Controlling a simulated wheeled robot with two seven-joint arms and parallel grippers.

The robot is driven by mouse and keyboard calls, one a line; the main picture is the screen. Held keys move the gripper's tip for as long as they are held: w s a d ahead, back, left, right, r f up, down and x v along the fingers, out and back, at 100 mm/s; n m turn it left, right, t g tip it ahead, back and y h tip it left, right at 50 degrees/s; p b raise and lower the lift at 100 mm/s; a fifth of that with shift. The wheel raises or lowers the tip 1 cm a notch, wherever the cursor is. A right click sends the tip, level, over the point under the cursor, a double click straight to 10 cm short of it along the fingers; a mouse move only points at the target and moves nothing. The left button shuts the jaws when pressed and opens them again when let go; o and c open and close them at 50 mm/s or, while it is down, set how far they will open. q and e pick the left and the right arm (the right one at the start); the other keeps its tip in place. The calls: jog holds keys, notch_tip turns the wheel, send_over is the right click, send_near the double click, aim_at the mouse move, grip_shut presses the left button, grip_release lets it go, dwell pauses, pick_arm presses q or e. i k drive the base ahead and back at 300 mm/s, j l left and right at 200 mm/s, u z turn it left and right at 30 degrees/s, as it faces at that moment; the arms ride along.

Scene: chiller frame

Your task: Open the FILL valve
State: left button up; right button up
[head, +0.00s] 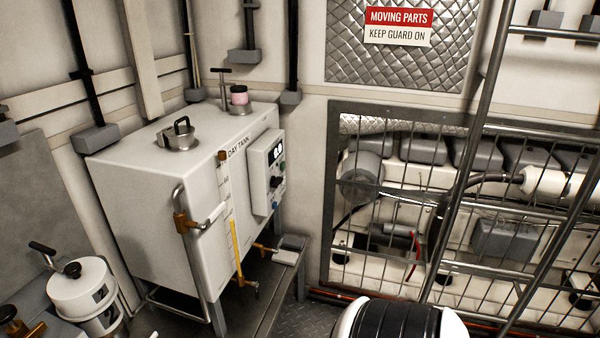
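A white box-shaped tank (160,185) marked "DAY TANK" stands at left centre. On its front left a pipe carries a brass valve (182,222) with a pale lever (213,213) pointing right and slightly up. Another small brass fitting (262,247) is low on the tank's right side, and a small tap (250,288) is below the sight gauge (231,220). I cannot read a FILL label on any of them, so I cannot tell which is the FILL valve. Neither of my grippers is in view.
A control box (265,172) with a lit display is on the tank's right face. A white filter-like canister (82,290) with a black knob is at lower left. A wire-mesh guard (460,200) covers machinery at right, with slanted metal rails in front. Some floor shows at bottom centre.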

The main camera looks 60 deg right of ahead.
aim_at(204, 226)
jog(key=z, duration=1.5)
